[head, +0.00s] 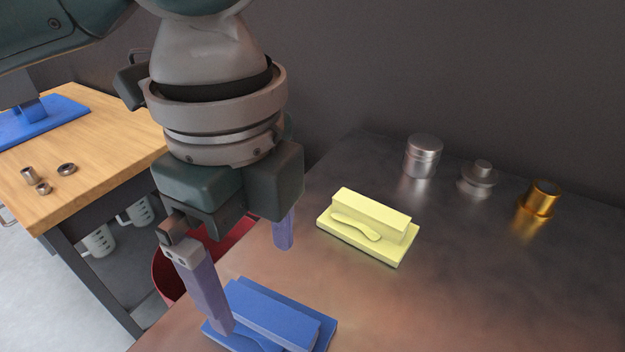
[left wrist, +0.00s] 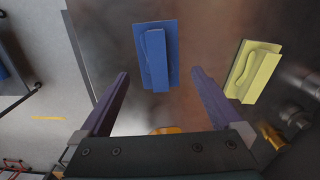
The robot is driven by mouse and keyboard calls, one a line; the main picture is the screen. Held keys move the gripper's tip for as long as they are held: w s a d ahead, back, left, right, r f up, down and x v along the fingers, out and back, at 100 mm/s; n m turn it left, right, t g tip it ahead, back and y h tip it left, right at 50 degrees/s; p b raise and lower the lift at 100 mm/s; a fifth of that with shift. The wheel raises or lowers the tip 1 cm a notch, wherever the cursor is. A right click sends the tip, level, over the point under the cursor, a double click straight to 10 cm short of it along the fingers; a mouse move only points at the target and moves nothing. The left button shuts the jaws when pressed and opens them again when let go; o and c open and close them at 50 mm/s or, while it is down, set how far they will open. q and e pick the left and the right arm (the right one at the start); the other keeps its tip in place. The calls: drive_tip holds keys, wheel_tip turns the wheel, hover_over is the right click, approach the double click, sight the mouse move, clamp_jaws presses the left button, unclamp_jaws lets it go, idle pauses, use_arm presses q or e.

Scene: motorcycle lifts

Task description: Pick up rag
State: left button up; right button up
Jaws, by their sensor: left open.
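Two folded rags lie on the dark metal tabletop (head: 450,290). The blue rag (head: 272,316) is at the lower left of the head view; it also shows in the left wrist view (left wrist: 156,55). The yellow rag (head: 368,229) lies farther back and right; it also shows in the left wrist view (left wrist: 253,71). My left gripper (head: 253,288) points down, open and empty, above the tabletop by the blue rag. In the left wrist view the blue rag lies between and beyond the fingertips (left wrist: 160,76). One finger hides part of it in the head view. My right gripper is out of view.
A silver canister (head: 423,157), a small metal part (head: 478,179) and a brass part (head: 540,199) stand at the back right. A red bin (head: 165,278) is beside the table. A wooden bench (head: 95,150) with metal rings stands left. The tabletop's front right is clear.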

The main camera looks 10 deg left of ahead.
sight(261, 309)
use_arm(q)
drive_tip(key=f, duration=0.2)
drive_tip(key=shift+s+d+f, duration=0.2)
drive_tip(key=shift+f, duration=0.15)
drive_tip(key=f, duration=0.2)
drive_tip(key=f+b, duration=0.1)
drive_tip(key=f, duration=0.2)
drive_tip(key=shift+a+f, duration=0.2)
drive_tip(key=shift+f, duration=0.05)
drive_tip(key=c, duration=1)
